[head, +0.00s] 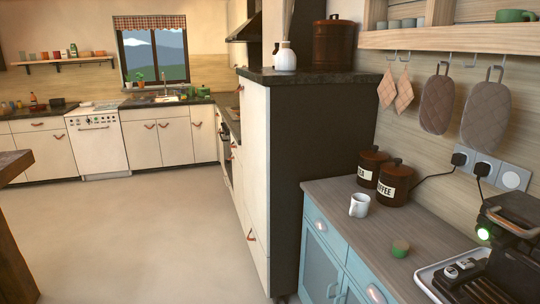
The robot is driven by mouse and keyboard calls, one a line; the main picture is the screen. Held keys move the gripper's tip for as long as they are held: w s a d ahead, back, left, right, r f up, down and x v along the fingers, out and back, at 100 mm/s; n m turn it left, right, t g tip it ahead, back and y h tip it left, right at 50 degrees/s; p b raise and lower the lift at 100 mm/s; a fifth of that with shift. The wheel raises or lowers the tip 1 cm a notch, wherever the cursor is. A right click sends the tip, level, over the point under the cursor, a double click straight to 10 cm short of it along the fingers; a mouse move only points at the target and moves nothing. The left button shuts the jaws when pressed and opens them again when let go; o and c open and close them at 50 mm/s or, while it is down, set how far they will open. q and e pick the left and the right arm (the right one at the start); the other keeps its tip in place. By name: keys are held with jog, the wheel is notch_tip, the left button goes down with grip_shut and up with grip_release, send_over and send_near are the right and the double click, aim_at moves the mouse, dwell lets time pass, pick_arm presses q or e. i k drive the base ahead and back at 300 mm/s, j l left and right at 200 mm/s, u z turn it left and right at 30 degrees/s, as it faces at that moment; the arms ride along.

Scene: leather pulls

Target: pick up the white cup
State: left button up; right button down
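The white cup (359,205) stands upright on the grey-brown wooden top of the blue cabinet (335,190), in the lower right of the head view. Its handle points to the left. It is just in front of two dark brown canisters. Neither of my grippers shows in this view.
The tea canister (371,166) and coffee canister (394,184) stand close behind the cup. A tall dark-sided cabinet (295,150) rises left of the blue one. Open floor (130,235) lies left.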

aim_at(357, 207)
jog(key=i+z, duration=0.1)
jog(key=z, duration=0.25)
jog(key=i+j+z, duration=0.1)
jog(key=z, duration=0.3)
jog(key=j+z, duration=0.15)
jog(key=z, duration=0.2)
jog(key=i+j+z, duration=0.2)
jog(key=j+z, duration=0.2)
jog(key=j, duration=0.15)
jog(key=i+j+z, duration=0.15)
jog(key=i+j, duration=0.1)
jog(key=j, duration=0.4)
jog(key=i+j+z, duration=0.15)
jog(key=j, duration=0.35)
jog(key=i+j, duration=0.1)
jog(key=j, duration=0.4)
jog(key=i+j+z, duration=0.15)
jog(key=j, duration=0.35)
jog(key=k, duration=0.05)
